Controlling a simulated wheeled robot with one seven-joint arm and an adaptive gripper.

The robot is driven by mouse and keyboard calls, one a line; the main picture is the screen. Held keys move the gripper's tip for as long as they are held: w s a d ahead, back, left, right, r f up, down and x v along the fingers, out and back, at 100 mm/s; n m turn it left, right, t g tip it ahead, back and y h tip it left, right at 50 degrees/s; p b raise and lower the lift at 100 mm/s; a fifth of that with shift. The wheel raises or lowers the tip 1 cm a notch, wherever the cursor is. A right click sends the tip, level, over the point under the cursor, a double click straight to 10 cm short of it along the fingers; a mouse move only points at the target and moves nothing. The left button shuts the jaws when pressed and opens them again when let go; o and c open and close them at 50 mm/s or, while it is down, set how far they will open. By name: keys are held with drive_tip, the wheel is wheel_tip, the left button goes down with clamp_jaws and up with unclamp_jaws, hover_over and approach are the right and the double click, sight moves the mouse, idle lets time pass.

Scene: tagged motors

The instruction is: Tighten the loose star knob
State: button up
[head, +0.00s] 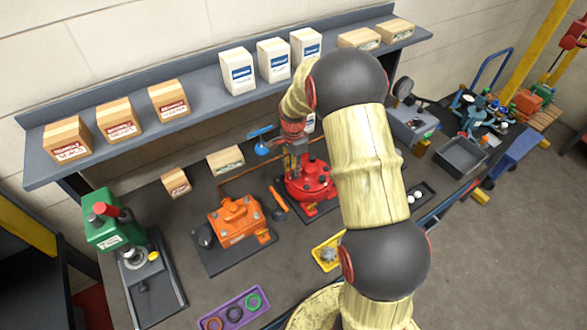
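A red motor housing (311,182) stands on a dark base plate in the middle of the bench. My gripper (297,160) points down just above its left upper part. The fingertips are too small and too hidden to tell whether they are open or touching it. An orange motor housing (237,219) with raised knob-like parts on top sits on a dark plate to the left. A grey star-shaped piece (328,255) lies in a small yellow tray (321,263), partly behind my arm. I cannot tell which knob is loose.
A green press (112,222) stands at the left. A purple tray (231,309) holds several rings at the front. A blue-headed part (262,148) rises behind the red one. A shelf (200,83) with boxes runs above the bench.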

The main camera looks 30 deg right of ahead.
wheel_tip(320, 180, up, 12)
drive_tip(key=shift+f, duration=0.15)
idle(2.9)
